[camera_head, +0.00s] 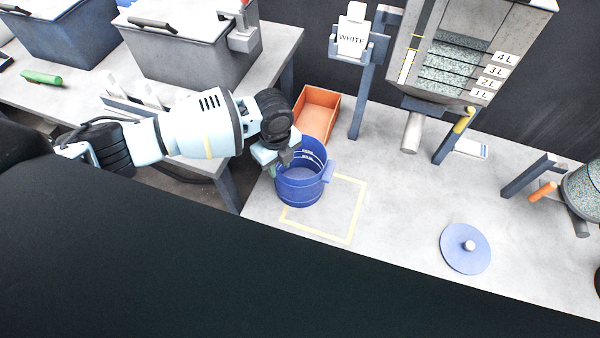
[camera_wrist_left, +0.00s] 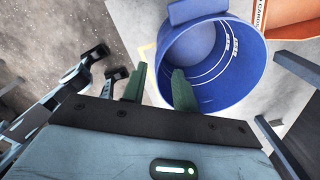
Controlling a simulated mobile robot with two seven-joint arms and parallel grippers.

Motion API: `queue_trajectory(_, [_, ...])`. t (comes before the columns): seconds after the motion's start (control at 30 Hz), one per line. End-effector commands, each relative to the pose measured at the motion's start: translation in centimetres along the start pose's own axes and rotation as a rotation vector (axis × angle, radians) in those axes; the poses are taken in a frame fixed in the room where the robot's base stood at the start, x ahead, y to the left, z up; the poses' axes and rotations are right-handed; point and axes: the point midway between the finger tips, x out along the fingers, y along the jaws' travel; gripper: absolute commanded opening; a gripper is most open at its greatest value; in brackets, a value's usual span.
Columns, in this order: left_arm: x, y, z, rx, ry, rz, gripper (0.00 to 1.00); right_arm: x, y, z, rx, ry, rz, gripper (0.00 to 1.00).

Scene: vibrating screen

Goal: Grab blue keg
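The blue keg (camera_head: 301,193) stands upright without a lid at the left end of the right table, partly inside a yellow square outline (camera_head: 347,225). My left gripper (camera_head: 281,167) is at its left rim in the head view. In the left wrist view, the open keg (camera_wrist_left: 228,82) fills the upper middle, with a handle at its top edge. My left gripper's green fingers (camera_wrist_left: 160,88) are apart. One finger overlaps the keg's opening and the other is outside the rim; contact cannot be told. My right gripper is not in view.
An orange bin (camera_head: 318,112) sits just behind the keg. A round blue lid (camera_head: 462,256) lies to the right. A post with a WHITE sign (camera_head: 352,40) and a hopper (camera_head: 470,55) stand behind. The table between keg and lid is clear.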

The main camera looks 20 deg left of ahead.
Motion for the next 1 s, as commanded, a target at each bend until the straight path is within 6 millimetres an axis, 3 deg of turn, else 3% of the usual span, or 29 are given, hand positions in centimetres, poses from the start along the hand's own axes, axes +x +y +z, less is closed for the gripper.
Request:
queue_trajectory(0.37, [4.6,-0.2,-0.1,-0.001,0.001,0.003,0.29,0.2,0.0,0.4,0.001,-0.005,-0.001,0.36])
queue_trajectory(0.67, [5.1,-0.2,0.0,-0.001,0.000,0.001,0.29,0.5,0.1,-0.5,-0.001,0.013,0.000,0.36])
queue_trajectory(0.9, [5.1,-0.2,0.0,-0.001,0.000,0.001,0.02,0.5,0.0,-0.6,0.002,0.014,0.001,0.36])
queue_trajectory(1.0, [5.1,-0.2,0.0,-0.001,0.000,0.001,0.00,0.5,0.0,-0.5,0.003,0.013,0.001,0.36])
